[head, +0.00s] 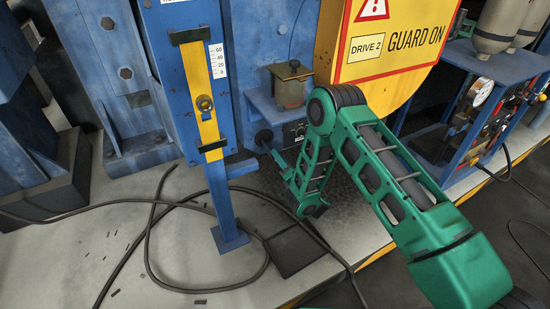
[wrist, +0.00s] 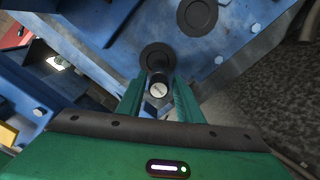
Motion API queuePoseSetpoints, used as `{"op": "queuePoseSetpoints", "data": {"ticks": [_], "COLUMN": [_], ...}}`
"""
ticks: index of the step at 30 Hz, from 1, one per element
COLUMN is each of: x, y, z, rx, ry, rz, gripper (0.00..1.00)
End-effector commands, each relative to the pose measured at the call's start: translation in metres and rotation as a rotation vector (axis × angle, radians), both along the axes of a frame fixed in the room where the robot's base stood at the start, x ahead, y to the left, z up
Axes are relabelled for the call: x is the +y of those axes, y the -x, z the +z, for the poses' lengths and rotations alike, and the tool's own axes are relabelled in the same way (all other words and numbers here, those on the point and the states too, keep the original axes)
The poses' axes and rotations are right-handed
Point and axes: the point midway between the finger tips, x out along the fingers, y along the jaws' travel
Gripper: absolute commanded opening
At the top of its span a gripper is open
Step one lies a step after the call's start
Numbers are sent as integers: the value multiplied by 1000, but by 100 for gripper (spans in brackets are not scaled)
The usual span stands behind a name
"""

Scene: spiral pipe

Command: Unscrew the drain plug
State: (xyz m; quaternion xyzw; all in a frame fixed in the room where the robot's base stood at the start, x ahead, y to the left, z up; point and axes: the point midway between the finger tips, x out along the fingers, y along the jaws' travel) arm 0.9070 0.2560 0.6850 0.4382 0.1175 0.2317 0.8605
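What looks like the drain plug (wrist: 159,88) is a short dark cylinder with a pale round end, standing out from a black round flange (wrist: 156,56) on a blue face in the wrist view. My gripper (wrist: 158,93) has its two green fingers on either side of the plug, with visible gaps, so it is open. Whether a finger touches the plug I cannot tell. In the head view my gripper (head: 272,150) is low by the blue machine, next to a black round part (head: 263,137); the plug itself is too small to make out there.
A second black disc (wrist: 197,16) sits beside the flange. A blue post with a yellow scale (head: 201,95) stands left of my arm. A cable (head: 150,240) loops over the grey floor, near a dark plate (head: 296,250).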

Motion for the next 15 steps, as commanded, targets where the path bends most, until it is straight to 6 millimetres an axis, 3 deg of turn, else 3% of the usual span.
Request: {"op": "queuePoseSetpoints", "data": {"ticks": [15], "x": [5], "y": [4], "z": [-10], "rx": [441], "ry": [-758], "rz": [1], "gripper": [33]}}
